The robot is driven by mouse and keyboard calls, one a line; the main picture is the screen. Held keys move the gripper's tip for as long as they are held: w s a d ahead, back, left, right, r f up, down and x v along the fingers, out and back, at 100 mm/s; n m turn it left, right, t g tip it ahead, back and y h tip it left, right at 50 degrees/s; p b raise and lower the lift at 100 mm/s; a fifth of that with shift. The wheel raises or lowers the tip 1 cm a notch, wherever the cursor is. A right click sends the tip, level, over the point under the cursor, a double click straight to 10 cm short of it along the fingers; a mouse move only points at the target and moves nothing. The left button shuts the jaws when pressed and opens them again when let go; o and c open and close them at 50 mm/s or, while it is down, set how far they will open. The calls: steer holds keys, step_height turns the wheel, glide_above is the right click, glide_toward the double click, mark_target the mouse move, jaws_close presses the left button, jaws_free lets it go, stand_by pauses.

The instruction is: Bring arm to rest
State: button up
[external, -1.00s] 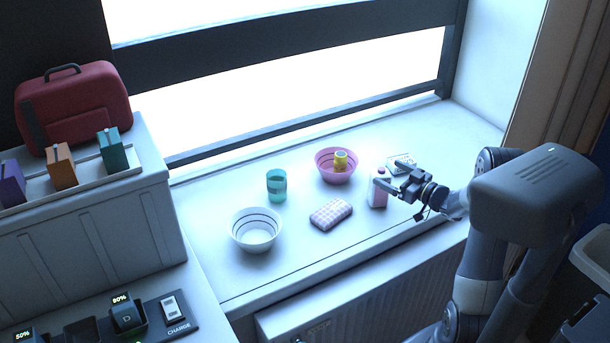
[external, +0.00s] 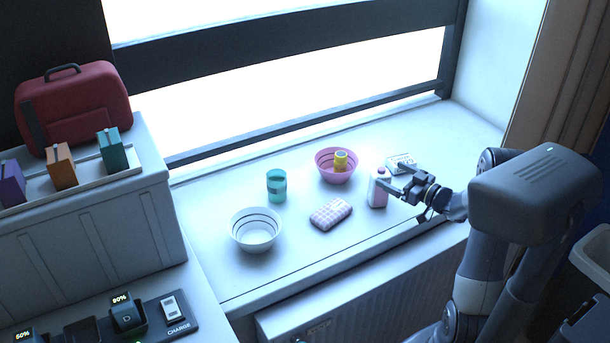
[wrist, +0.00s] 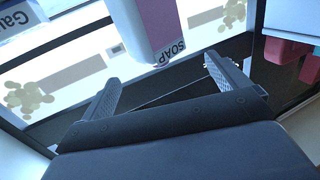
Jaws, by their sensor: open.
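My gripper (external: 398,181) is open and empty over the right part of the window sill (external: 300,265). In the external view its fingers point left, close to the white and pink soap bottle (external: 377,192). The bottle stands upright on the sill. In the wrist view the bottle, marked SOAP (wrist: 158,30), shows ahead of and between the open fingers (wrist: 162,70). I cannot tell whether a finger touches it. My arm reaches in from the right of the external view.
A pink bowl (external: 325,176) holds a yellow item (external: 341,160). A white bowl (external: 238,241), teal cup (external: 277,187) and checked pouch (external: 331,214) stand left of the bottle. A white box (external: 402,161) lies behind my gripper. The sill's right end is clear.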

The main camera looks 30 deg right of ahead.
mark_target(384, 172)
steer(key=x, duration=0.5)
steer(key=shift+w+a+f, duration=0.1)
steer(key=shift+w+a, duration=0.05)
steer(key=shift+a, duration=0.05)
step_height(384, 172, up, 10)
steer(key=shift+d+p, duration=0.15)
steer(key=shift+p, duration=0.9)
steer(key=w+a+f+n+g+y+p, duration=0.1)
steer(key=w+a, duration=0.3)
steer(key=a, duration=0.7)
steer(key=w+a+f+n+g+y+p, duration=0.2)
steer(key=w+a+f+y, duration=0.1)
steer(key=a, duration=0.8)
steer(key=w+a+f+n+g+y+p, duration=0.1)
steer(key=w+a+f+n+y+p, duration=0.1)
steer(key=w+a, duration=0.4)
steer(key=shift+a+f+y+p, duration=0.3)
steer(key=shift+a+y, duration=0.3)
steer(key=shift+a, duration=2.05)
